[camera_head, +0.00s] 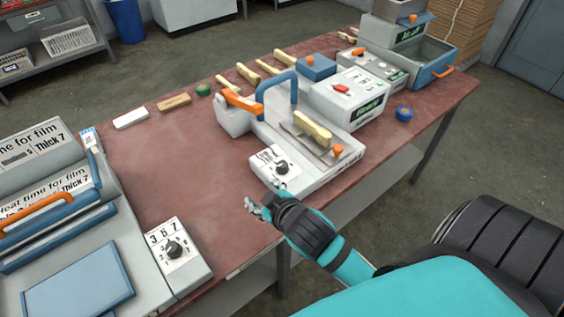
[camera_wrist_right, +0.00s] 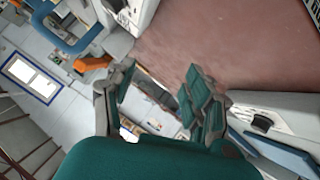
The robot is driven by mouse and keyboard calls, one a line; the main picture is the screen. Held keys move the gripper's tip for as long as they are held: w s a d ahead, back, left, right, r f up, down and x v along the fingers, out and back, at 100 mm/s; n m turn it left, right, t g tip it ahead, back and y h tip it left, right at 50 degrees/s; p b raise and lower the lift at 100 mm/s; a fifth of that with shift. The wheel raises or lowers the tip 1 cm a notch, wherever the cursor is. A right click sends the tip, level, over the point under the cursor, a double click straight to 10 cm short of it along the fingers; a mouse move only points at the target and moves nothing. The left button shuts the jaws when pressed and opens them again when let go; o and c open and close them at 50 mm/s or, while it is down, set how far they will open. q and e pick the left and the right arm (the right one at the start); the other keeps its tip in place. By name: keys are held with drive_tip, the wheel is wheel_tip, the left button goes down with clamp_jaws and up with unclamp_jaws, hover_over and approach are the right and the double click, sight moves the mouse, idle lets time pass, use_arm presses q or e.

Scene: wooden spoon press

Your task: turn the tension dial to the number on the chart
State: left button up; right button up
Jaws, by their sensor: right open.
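A black dial (camera_head: 282,167) sits on the white front panel of the grey press (camera_head: 310,172) in the middle of the table. A second black dial (camera_head: 174,250) sits on a grey-white box at the lower left, with large numbers beside it. I cannot tell which is the tension dial. Printed cards (camera_head: 35,145) at the left read "Thick 7" and mention film. My right gripper (camera_head: 258,203) is open at the table's front edge, between the two dials and apart from both. Its spread, empty fingers also show in the right wrist view (camera_wrist_right: 160,92). My left gripper is out of view.
Further machines stand at the back right.

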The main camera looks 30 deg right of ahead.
drive_tip(key=w+a+r+n+t+y, duration=0.25)
drive_tip(key=w+r+n+t, duration=0.2)
drive_tip(key=r, duration=0.35)
drive_tip(key=w+a+r+n+t+y, duration=0.2)
drive_tip(key=w+a+r+n+t, duration=0.15)
drive_tip(key=w+r, duration=0.4)
drive_tip(key=s+a+r+n+g+y, duration=0.3)
drive_tip(key=a+r+n+y, duration=0.6)
drive_tip(key=n+y, duration=0.45)
drive_tip(key=n+g+h, duration=1.6)
drive_tip(key=n+h, duration=0.1)
drive_tip(key=n, duration=0.3)
hover_over(282, 164)
wheel_tip(282, 164, down, 12)
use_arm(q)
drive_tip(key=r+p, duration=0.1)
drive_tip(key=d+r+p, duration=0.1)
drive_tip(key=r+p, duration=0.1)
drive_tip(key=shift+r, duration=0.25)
use_arm(e)
wheel_tip(282, 164, down, 17)
drive_tip(key=shift+d+f, duration=0.1)
drive_tip(key=shift+f, duration=0.05)
